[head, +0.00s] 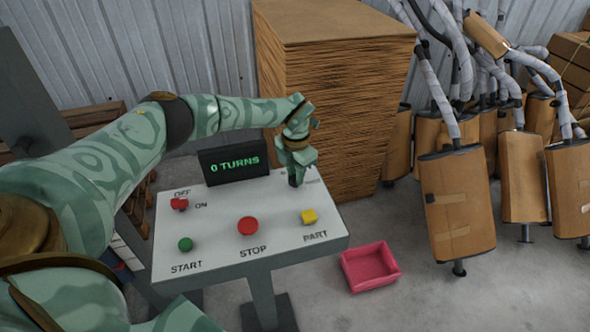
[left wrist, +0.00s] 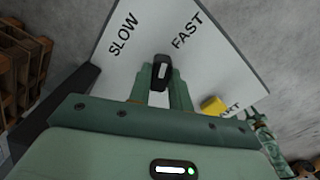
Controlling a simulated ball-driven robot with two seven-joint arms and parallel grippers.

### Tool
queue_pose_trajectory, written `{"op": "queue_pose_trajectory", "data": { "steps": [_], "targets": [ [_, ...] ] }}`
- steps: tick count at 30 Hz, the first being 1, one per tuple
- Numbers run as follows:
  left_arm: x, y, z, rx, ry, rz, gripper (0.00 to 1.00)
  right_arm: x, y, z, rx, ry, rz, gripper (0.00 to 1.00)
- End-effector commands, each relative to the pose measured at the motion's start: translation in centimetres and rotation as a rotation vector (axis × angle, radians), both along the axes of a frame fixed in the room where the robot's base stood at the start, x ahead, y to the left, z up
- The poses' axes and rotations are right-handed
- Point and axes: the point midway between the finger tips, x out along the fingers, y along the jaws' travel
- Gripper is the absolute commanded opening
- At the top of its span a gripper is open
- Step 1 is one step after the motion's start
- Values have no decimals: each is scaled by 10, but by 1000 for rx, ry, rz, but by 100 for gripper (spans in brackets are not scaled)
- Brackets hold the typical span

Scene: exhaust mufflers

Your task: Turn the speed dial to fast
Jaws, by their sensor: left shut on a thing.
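The speed dial (left wrist: 161,70) is a small black knob on the white panel (head: 215,255). In the left wrist view it sits between the words SLOW and FAST, its far end lying between them. My left gripper (head: 295,178) reaches down to the panel's back right corner. It is shut on the dial, with its two green fingers (left wrist: 160,90) on either side of the knob. In the head view the gripper hides most of the dial and its lettering.
The panel also has a red OFF/ON switch (head: 179,204), green START button (head: 185,244), red STOP button (head: 247,226) and yellow PART button (head: 309,217). A display (head: 233,162) reads 0 TURNS. A cardboard stack (head: 335,100) stands close behind; a pink bin (head: 370,267) lies right.

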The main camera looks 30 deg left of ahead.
Motion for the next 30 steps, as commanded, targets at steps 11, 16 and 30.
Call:
{"op": "queue_pose_trajectory", "data": {
  "steps": [11, 16, 30],
  "targets": [
    [1, 1, 2, 0, -2, -300, 0, 2, 0, 10, 0, -4, 0, 36],
    [1, 0, 1, 1, -3, -389, 0, 2, 0, 12, -1, -4, 0, 36],
    [1, 0, 1, 0, -3, -470, 0, 2, 0, 13, 0, -5, 0, 36]
  ]
}}
